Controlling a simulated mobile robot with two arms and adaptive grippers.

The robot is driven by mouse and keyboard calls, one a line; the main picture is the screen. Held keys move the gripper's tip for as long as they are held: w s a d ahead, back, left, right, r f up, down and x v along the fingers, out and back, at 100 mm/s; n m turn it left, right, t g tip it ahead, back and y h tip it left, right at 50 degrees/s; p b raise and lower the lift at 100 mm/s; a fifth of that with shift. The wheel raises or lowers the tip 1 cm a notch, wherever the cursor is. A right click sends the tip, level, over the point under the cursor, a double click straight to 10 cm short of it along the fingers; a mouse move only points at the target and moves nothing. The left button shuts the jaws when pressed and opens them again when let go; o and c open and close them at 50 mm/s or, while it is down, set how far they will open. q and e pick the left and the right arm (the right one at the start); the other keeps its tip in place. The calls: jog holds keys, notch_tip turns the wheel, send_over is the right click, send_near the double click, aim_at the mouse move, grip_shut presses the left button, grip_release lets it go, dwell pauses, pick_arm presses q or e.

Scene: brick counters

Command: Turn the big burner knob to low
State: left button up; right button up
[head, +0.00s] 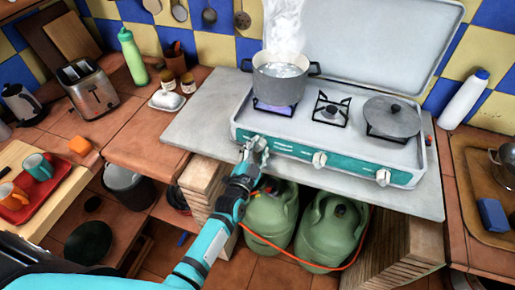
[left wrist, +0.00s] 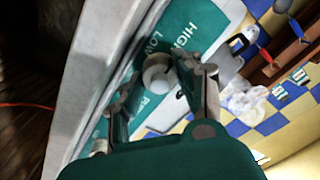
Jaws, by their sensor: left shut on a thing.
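A camping stove (head: 345,168) with a teal front panel stands on the grey slab, its lid raised. My left gripper (head: 254,147) is at the leftmost knob on this panel and largely covers it in the head view. In the left wrist view, the fingers of my left gripper (left wrist: 160,78) are shut around the round white knob (left wrist: 156,70). The words "HIGH" and "LOW" show on the panel beside it. A steaming pot (head: 279,84) stands on the left burner, with a blue flame (head: 273,107) under it. My right gripper is not in view.
Two more white knobs, the middle one (head: 319,159) and the right one (head: 383,177), are on the panel. Green gas bottles (head: 330,230) stand below.

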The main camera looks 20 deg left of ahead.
pick_arm(q)
jog(key=shift+n, duration=0.3)
jog(key=n, duration=0.2)
jog(key=shift+n, duration=0.4)
jog(key=n, duration=0.3)
jog(key=shift+n, duration=0.3)
jog(key=n, duration=0.6)
jog(key=shift+n+b, duration=0.3)
jog(key=shift+b, duration=0.05)
jog(key=o, duration=1.1)
jog(key=shift+o, duration=0.2)
